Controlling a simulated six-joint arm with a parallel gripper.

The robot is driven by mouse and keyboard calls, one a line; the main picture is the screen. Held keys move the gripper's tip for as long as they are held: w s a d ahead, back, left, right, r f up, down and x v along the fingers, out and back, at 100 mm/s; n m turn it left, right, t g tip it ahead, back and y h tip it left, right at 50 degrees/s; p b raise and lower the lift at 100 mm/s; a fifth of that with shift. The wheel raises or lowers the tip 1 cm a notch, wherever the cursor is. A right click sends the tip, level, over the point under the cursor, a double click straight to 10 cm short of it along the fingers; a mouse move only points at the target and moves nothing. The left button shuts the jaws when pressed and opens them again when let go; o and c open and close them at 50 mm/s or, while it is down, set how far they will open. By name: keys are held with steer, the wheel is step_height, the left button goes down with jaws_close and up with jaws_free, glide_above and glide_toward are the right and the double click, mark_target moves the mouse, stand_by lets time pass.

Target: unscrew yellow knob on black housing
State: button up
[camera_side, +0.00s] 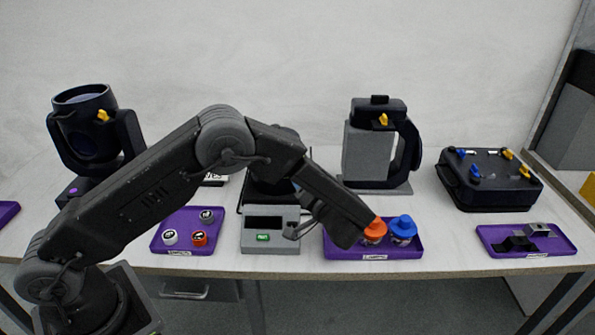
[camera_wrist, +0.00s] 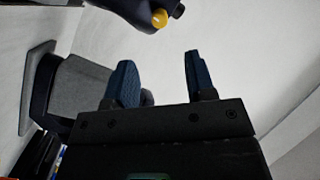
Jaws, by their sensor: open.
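In the side view, a yellow knob (camera_side: 383,120) sits on the front of a black housing (camera_side: 365,108) that stands upright at back right, with a grey block below. The wrist view shows a yellow knob (camera_wrist: 160,18) on a black housing (camera_wrist: 130,7) at the top edge, partly cut off; it seems to be the same one. My gripper (camera_wrist: 157,58) has two blue fingers spread apart with nothing between them. The knob is beyond the fingertips, not touching. In the side view the fingers are hidden or cannot be made out.
A black lamp (camera_side: 85,135) with a yellow knob stands at left. A flat black case (camera_side: 490,180) at right has several blue and yellow knobs. Purple trays line the table front; one (camera_side: 395,252) holds orange and blue pieces (camera_side: 404,228). A grey instrument (camera_side: 270,240) is near my arm.

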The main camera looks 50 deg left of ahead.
steer(key=shift+v, duration=1.65)
steer(key=w+a+m, duration=0.2)
steer(key=a+m, duration=0.4)
steer(key=m, duration=0.9)
steer(key=w+a+m, duration=0.2)
steer(key=a+m, duration=0.5)
steer(key=m, duration=0.8)
steer(key=shift+w+a, duration=0.2)
steer(key=shift+w, duration=0.2)
